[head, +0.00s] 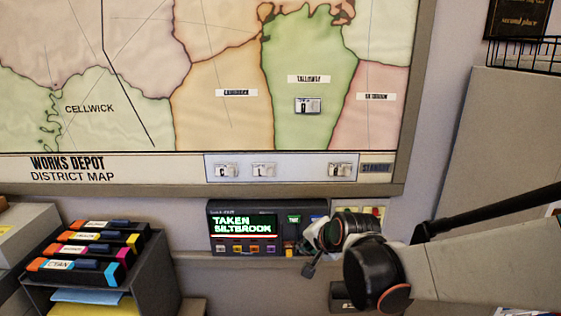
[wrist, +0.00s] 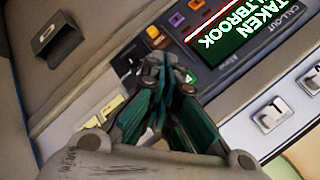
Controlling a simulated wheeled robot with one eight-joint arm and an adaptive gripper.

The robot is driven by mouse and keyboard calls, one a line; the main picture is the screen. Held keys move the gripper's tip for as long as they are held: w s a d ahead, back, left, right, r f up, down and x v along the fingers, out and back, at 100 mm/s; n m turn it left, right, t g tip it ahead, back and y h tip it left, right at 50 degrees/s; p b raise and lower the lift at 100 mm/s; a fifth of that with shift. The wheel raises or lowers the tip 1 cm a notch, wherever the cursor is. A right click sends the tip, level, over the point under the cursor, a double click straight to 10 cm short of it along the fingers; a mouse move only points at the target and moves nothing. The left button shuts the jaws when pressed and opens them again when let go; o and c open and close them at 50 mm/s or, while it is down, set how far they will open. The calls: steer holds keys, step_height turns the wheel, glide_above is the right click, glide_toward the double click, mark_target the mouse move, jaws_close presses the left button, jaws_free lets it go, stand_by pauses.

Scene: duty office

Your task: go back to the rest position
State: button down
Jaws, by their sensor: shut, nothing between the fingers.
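My gripper (head: 312,256) is in front of the right part of the callout panel (head: 216,245), below the district map (head: 225,90). I cannot tell whether the tips touch the panel. The panel's screen (head: 243,225) is lit and reads "TAKEN" over a place name ending in "LTBROOK". My gripper and wrist hide part of the panel's right side.
A white magnet strip (head: 306,170) with several small tiles runs under the map. One tile (head: 308,105) sits on the green district. A rack (head: 60,290) of coloured toner boxes stands at lower left.

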steer(key=s+d+f+n+g+h+b, duration=0.1)
steer(key=s+d+n+b, duration=0.3)
steer(key=s, duration=0.8)
steer(key=s+d+f+n+h+b, duration=0.2)
steer(key=s+d, duration=0.6)
steer(key=s, duration=0.5)
steer(key=f+n+b, duration=0.1)
steer(key=n+b, duration=0.1)
steer(key=n, duration=0.1)
steer(key=shift+f+g, duration=0.25)
steer(key=shift+g, duration=0.15)
